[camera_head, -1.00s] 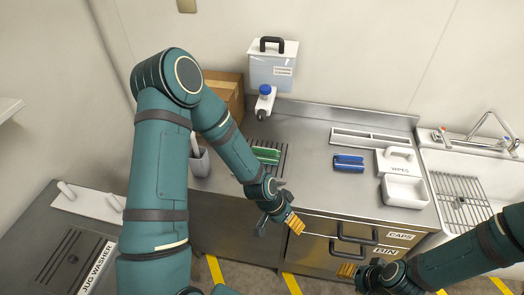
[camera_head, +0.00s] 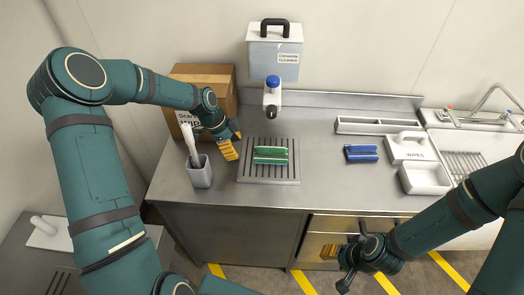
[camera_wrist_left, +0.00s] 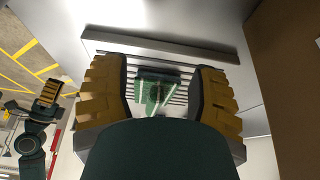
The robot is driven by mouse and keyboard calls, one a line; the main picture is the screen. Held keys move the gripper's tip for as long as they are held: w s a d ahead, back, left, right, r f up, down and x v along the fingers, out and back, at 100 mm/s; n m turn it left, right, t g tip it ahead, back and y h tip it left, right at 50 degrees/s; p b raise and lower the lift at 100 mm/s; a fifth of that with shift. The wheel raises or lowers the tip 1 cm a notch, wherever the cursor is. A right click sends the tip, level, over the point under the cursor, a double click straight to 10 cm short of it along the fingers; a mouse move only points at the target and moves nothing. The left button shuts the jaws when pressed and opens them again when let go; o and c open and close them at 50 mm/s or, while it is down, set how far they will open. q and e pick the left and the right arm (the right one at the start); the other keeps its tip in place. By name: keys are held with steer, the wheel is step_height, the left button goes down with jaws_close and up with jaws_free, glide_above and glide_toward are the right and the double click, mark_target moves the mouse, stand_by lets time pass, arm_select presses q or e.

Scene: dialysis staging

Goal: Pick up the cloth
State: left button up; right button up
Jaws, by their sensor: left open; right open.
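A green folded item (camera_head: 270,155), seemingly cloth, lies on a slotted drain tray (camera_head: 287,181) on the steel counter. A similar blue folded item (camera_head: 361,153) lies to its right; I cannot tell which one is the task's cloth. My left gripper (camera_head: 231,145) is open and empty, beside and left of the green item, above the counter. In the left wrist view the green item (camera_wrist_left: 158,90) shows between the open yellow fingers, some distance beyond them. My right gripper (camera_head: 338,264) is open and empty in front of the drawers.
A cardboard box (camera_head: 209,80) and a grey cup with a brush (camera_head: 200,174) stand near my left gripper. A dispenser (camera_head: 274,52) with a blue-capped part hangs behind the tray. Counter between tray and blue item is clear.

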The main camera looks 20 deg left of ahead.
mark_target(269, 147)
arm_select(q)
steer(key=shift+w+a, duration=0.2)
steer(key=shift+a, duration=0.3)
steer(key=w+d, duration=0.1)
steer(key=d, duration=0.2)
steer(key=w+d, duration=0.1)
steer(key=d, duration=0.3)
steer(key=w+d+b, duration=0.1)
steer(key=d, duration=0.3)
steer(key=shift+w+d, duration=0.1)
steer(key=shift+d, duration=0.1)
steer(key=shift+w+d+f, duration=0.1)
steer(key=shift+d+f, duration=0.1)
steer(key=shift+f, duration=0.4)
arm_select(e)
steer(key=shift+s+a+f, duration=0.1)
steer(key=shift+a+f, duration=0.3)
steer(key=shift+f, duration=0.45)
arm_select(q)
steer(key=shift+f+b, duration=0.25)
steer(key=shift+b, duration=0.2)
arm_select(e)
steer(key=shift+f, duration=0.25)
arm_select(q)
steer(key=shift+c, duration=0.4)
jaws_close()
